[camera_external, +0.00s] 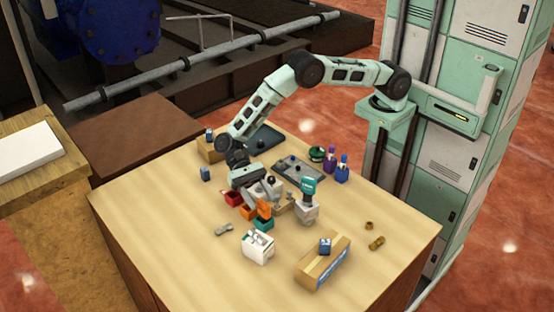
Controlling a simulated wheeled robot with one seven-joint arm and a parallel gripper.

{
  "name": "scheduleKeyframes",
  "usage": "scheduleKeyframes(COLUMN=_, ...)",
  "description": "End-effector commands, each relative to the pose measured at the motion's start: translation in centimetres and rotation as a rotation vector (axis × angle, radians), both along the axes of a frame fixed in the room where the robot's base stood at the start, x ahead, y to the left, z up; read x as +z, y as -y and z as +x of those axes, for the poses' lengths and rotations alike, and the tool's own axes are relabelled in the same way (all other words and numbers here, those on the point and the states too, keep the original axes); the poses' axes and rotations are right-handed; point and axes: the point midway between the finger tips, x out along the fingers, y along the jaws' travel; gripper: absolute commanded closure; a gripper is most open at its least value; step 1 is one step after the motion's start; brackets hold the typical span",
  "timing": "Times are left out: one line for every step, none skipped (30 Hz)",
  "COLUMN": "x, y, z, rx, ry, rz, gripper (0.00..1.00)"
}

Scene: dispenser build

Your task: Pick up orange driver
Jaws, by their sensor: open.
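An orange object (264,208), which looks like the orange driver, shows just below my gripper, by the small bins; its exact shape is too small to tell. My gripper (268,192) is open and reaches down over the middle of the table. It partly hides what lies under and behind it. I cannot tell whether its fingers touch the orange object or are around it. A teal driver (308,186) stands upright on a light grey holder (306,211) to the right of my gripper.
Red (232,199), orange (247,212) and teal (263,224) bins stand close together. A white container (258,247) and a cardboard box (322,264) stand in front. Purple (329,160) and blue (342,173) bottles and a grey tray (292,173) are behind. The left table front is clear.

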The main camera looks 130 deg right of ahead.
Motion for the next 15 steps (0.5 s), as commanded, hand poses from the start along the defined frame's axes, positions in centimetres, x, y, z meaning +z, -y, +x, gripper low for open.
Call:
scheduleKeyframes(x=0.5, y=-0.8, z=0.0, rx=0.002, ry=-0.003, rz=0.001, gripper=0.5)
scheduleKeyframes(x=0.1, y=-1.2, z=0.1, rx=0.003, ry=-0.003, rz=0.001, gripper=0.5)
scheduleKeyframes(x=-0.1, y=-1.6, z=0.2, rx=0.002, ry=-0.002, rz=0.0, gripper=0.5)
scheduleKeyframes(x=-0.3, y=-1.9, z=0.3, rx=0.001, ry=-0.001, rz=0.0, gripper=0.5)
scheduleKeyframes(x=-0.4, y=-2.1, z=0.4, rx=0.001, ry=0.0, rz=0.0, gripper=0.5)
scheduleKeyframes(x=-0.5, y=-2.3, z=0.4, rx=0.0, ry=0.0, rz=0.0, gripper=0.5)
scheduleKeyframes(x=-0.6, y=-2.4, z=0.5, rx=0.0, ry=0.0, rz=-0.001, gripper=0.5)
scheduleKeyframes(x=-0.7, y=-2.5, z=0.5, rx=0.0, ry=0.0, rz=-0.001, gripper=0.5)
scheduleKeyframes(x=-0.7, y=-2.5, z=0.5, rx=-0.001, ry=0.0, rz=-0.001, gripper=0.5)
scheduleKeyframes(x=-0.8, y=-2.5, z=0.5, rx=-0.001, ry=0.0, rz=-0.001, gripper=0.5)
scheduleKeyframes(x=-0.8, y=-2.5, z=0.5, rx=-0.001, ry=0.0, rz=-0.001, gripper=0.5)
scheduleKeyframes(x=-0.8, y=-2.5, z=0.5, rx=-0.001, ry=0.0, rz=0.0, gripper=0.5)
scheduleKeyframes(x=-0.8, y=-2.5, z=0.5, rx=-0.001, ry=0.0, rz=0.0, gripper=0.5)
scheduleKeyframes(x=-0.8, y=-2.5, z=0.5, rx=-0.001, ry=0.0, rz=0.0, gripper=0.5)
scheduleKeyframes(x=-0.8, y=-2.5, z=0.5, rx=-0.001, ry=0.0, rz=0.0, gripper=0.58)
